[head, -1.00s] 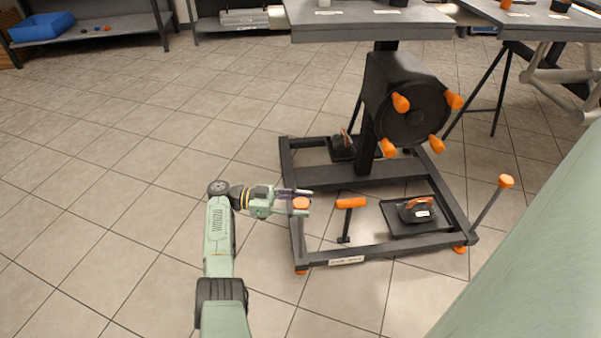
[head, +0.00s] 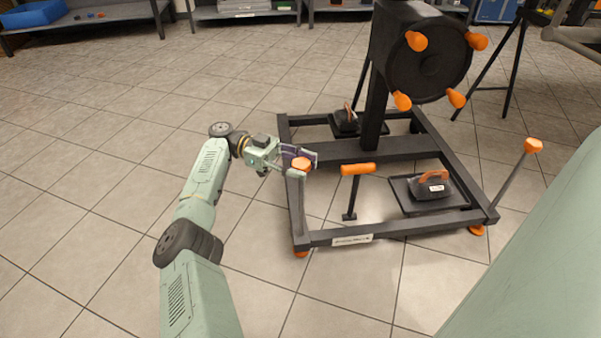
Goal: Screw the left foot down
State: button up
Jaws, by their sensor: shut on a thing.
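The left foot's orange knob (head: 301,164) tops an upright rod at the front left corner of the dark stand frame (head: 390,232). My gripper (head: 302,163) comes from the left and is shut on this knob, with fingers on its far and near sides. The orange foot pad (head: 301,254) shows under that corner, at the floor; I cannot tell whether it presses on the tiles. The right foot's orange knob (head: 533,146) stands on a slanting rod at the front right corner, with its pad (head: 477,230) below.
An orange-topped pedal or lever (head: 358,170) rises inside the frame, close right of my gripper. A black weight with an orange handle (head: 430,187) lies on a plate. The column carries a round head with orange knobs (head: 430,62). Floor at left is clear.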

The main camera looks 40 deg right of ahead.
jog(key=shift+s, duration=0.2)
dwell(0.3)
jog(key=o, duration=0.9)
jog(key=shift+o, duration=1.3)
jog(key=shift+w, duration=0.1)
notch_tip(320, 180, up, 10)
jog(key=shift+r, duration=0.1)
jog(key=shift+c, duration=0.2)
